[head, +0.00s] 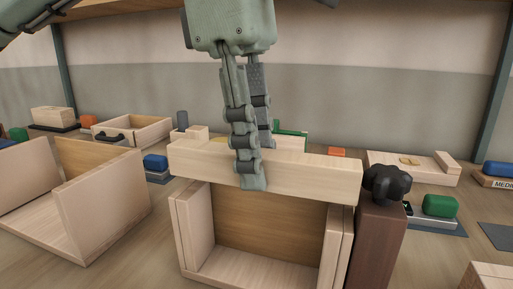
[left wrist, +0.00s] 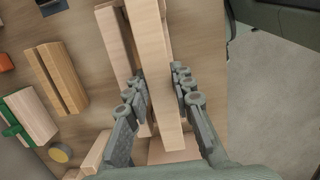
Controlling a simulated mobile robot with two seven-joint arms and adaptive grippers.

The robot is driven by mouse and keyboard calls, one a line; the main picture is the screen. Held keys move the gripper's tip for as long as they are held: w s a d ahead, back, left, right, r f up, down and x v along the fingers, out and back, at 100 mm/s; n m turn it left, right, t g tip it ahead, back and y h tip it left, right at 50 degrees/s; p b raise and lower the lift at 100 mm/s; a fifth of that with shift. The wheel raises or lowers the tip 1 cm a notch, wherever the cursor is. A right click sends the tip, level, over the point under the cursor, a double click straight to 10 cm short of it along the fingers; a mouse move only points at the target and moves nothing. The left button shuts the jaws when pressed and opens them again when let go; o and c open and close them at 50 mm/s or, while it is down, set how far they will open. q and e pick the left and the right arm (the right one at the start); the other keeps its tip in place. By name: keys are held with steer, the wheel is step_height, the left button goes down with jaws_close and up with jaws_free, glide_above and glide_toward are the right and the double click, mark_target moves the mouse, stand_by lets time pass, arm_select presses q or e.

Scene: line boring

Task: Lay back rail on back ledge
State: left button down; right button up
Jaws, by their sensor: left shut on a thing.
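A long pale wooden bar (head: 310,174), taken as the back rail, lies level across the top of an open-fronted wooden carcass (head: 258,281). My left gripper (head: 250,165) is shut on the bar near its middle, fingers pointing down. The left wrist view shows the bar (left wrist: 158,75) between the two fingers (left wrist: 158,78), with another wooden strip (left wrist: 117,45) beside it. The bar hides the carcass's top edge in the head view, so I cannot tell whether it touches a ledge; the back ledge is not clearly seen. My right gripper is not in view.
A brown post (head: 374,240) with a black knob (head: 387,184) stands close to the bar's right end. Another open wooden box (head: 110,205) is at left. A drawer (head: 152,132), a wooden tray (head: 413,168) and a green block (head: 440,205) sit around the bench.

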arm_select(q)
steer(key=shift+f+b, duration=0.7)
steer(key=shift+f, duration=0.35)
steer(key=shift+f, duration=0.1)
steer(key=c, duration=1.2)
jaws_free()
steer(key=o, duration=1.2)
steer(key=shift+r, duration=0.2)
steer(key=shift+w+a+r+p, duration=0.1)
steer(key=shift+a+r+p, duration=0.1)
steer(key=shift+r+p, duration=1.1)
steer(key=shift+w+a+r+p, duration=0.1)
steer(key=shift+a+r+p, duration=0.15)
steer(key=shift+r+p, duration=1.05)
steer(key=shift+a+r+p, duration=0.2)
steer(key=shift+r+p, duration=0.65)
steer(key=shift+r, duration=0.85)
